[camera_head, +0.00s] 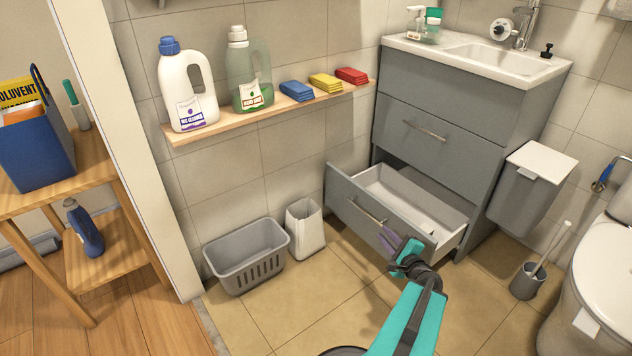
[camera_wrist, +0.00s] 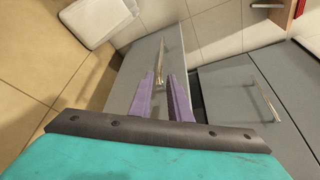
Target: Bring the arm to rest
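My gripper (camera_head: 388,238) is in front of the lower drawer (camera_head: 352,194) of the grey vanity, near its handle (camera_head: 370,211). In the wrist view the two purple fingers (camera_wrist: 161,80) stand apart with a gap between them, and no object is clamped there. The drawer handle (camera_wrist: 159,60) shows in line with that gap; I cannot tell whether a finger touches it. The lower drawer is pulled out, and its white inside shows. My teal arm reaches up from the bottom of the head view.
A grey basket (camera_head: 245,258) and a white bin (camera_head: 305,228) stand on the floor left of the drawer. A toilet brush holder (camera_head: 527,281) and a toilet (camera_head: 600,270) are at the right. The upper drawer (camera_head: 435,130) is closed. Tiled floor is clear in front.

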